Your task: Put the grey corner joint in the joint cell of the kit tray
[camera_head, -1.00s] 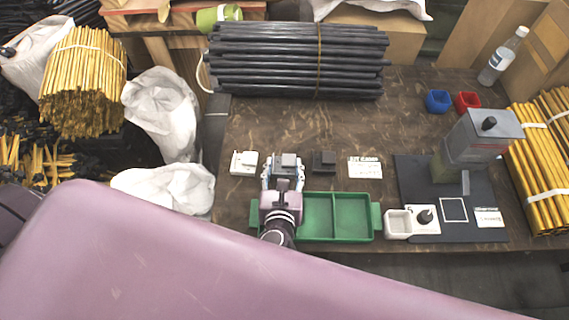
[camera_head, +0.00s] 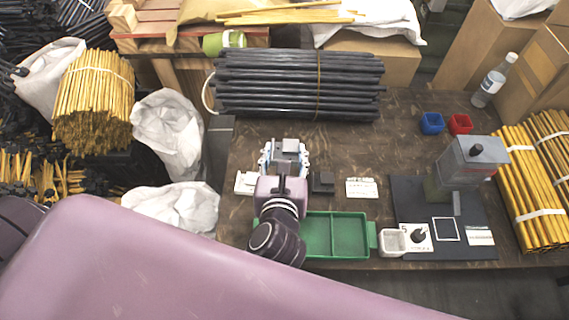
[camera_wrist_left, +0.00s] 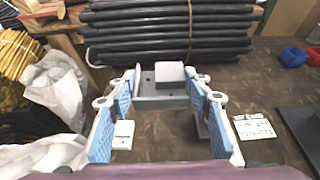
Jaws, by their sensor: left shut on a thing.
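The grey corner joint (camera_head: 290,146) is held between the blue-padded fingers of my left gripper (camera_head: 284,158). In the left wrist view, the grey joint (camera_wrist_left: 170,78) shows a flat base with a raised block, between the fingertips (camera_wrist_left: 165,88). It appears to be above the table. The green kit tray (camera_head: 335,257) lies on the table at the near edge, below the gripper in the picture. Its left part is hidden by my wrist; two empty cells show. My right gripper is not in view.
A white joint (camera_head: 245,182) and a black joint (camera_head: 322,182) lie beside the gripper, with a printed card (camera_head: 362,188) to the right. Dark bundled bars (camera_head: 300,85) lie behind. A grey press (camera_head: 472,160) stands on a dark mat (camera_head: 408,205) at right.

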